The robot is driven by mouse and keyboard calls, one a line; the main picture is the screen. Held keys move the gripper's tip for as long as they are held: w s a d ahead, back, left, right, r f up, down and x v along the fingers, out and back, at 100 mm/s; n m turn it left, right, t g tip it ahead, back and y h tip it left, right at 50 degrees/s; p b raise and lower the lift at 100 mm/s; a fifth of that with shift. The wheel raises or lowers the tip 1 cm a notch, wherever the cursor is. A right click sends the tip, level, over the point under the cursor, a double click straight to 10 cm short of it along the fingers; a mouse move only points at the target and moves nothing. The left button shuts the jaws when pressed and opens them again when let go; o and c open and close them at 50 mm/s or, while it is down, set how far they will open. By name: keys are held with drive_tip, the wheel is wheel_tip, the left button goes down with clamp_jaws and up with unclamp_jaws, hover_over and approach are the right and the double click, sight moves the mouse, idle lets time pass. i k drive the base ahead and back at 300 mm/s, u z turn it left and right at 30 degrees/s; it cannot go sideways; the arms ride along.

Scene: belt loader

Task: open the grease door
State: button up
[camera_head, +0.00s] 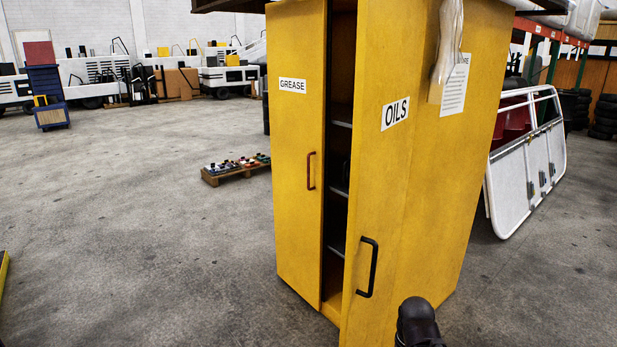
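The grease door (296,160) is the left door of a tall yellow cabinet (462,190). It bears a white GREASE label (292,86) and a dark red upright handle (311,171) near its right edge. It looks shut or nearly so. The right door (390,170), labelled OILS, stands partly open towards me and has a black handle (367,267). A dark gap between the doors shows shelves inside. A dark rounded part, apparently of my arm, shows at the bottom edge, right of the OILS door. My gripper's fingers are not seen.
Concrete floor (150,240) left of the cabinet is mostly clear. A low pallet with small items (237,168) lies behind on the left. A white panel frame (527,165) leans at the right. Gloves and a paper sheet (455,85) hang on the cabinet's side.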

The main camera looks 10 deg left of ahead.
sight(296, 30)
drive_tip(key=k, duration=0.75)
drive_tip(key=u, duration=0.5)
drive_tip(key=i, duration=2.05)
drive_tip(key=z, duration=0.15)
